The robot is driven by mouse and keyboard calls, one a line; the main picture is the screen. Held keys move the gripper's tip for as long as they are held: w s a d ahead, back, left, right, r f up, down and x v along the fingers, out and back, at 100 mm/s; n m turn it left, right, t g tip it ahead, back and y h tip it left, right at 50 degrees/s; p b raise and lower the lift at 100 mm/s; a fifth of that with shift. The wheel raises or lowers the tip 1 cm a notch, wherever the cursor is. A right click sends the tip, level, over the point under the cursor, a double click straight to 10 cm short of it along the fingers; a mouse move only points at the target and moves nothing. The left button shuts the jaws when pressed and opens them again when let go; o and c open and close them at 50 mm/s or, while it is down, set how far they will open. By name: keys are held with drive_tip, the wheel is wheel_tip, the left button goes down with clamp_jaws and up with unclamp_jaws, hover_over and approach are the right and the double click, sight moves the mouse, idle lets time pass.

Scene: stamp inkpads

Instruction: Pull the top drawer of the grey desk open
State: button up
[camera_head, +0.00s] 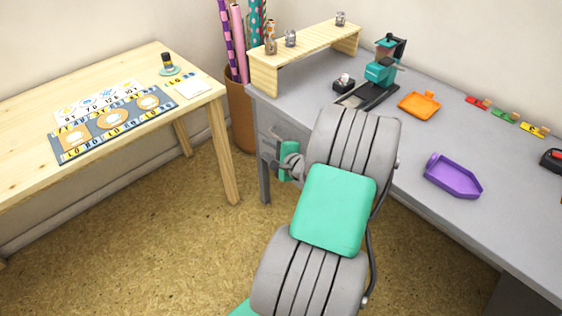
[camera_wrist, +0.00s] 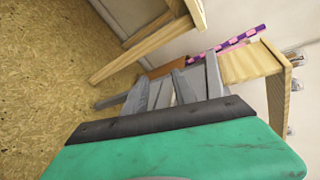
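The grey desk (camera_head: 420,160) runs along the right wall in the head view. Its drawer fronts (camera_head: 268,146) are under the left end of the desktop, small and partly covered by my arm. I cannot pick out the top drawer's handle or tell whether that drawer stands out from the desk. My gripper (camera_head: 279,150) is close in front of these drawers, below the desktop edge. Its green body fills the bottom of the wrist view, with grey parts beyond its dark edge. Its fingertips cannot be told apart from the desk, so contact and opening are unclear.
A wooden table (camera_head: 30,140) stands at the left, with open floor (camera_head: 150,250) before it. A brown bin (camera_head: 240,112) of paper rolls stands behind the drawers. A wooden shelf (camera_head: 310,47), a teal stamping device (camera_head: 382,70), an orange tray (camera_head: 420,104) and a purple tray (camera_head: 452,177) sit on the desk.

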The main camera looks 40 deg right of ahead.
drive_tip(key=s+d+f+m+t+h, duration=0.1)
drive_tip(key=s+d+f+m+h, duration=0.25)
drive_tip(key=d+m, duration=0.2)
drive_tip(key=shift+n, duration=0.25)
drive_tip(key=x, duration=0.2)
drive_tip(key=b+x, duration=0.1)
drive_tip(key=x, duration=0.2)
drive_tip(key=r+x, duration=0.1)
drive_tip(key=x, duration=0.1)
drive_tip(key=shift+w+d+f+b, duration=0.1)
drive_tip(key=shift+w+d+b, duration=0.15)
drive_tip(key=shift+d+b, duration=0.15)
clamp_jaws()
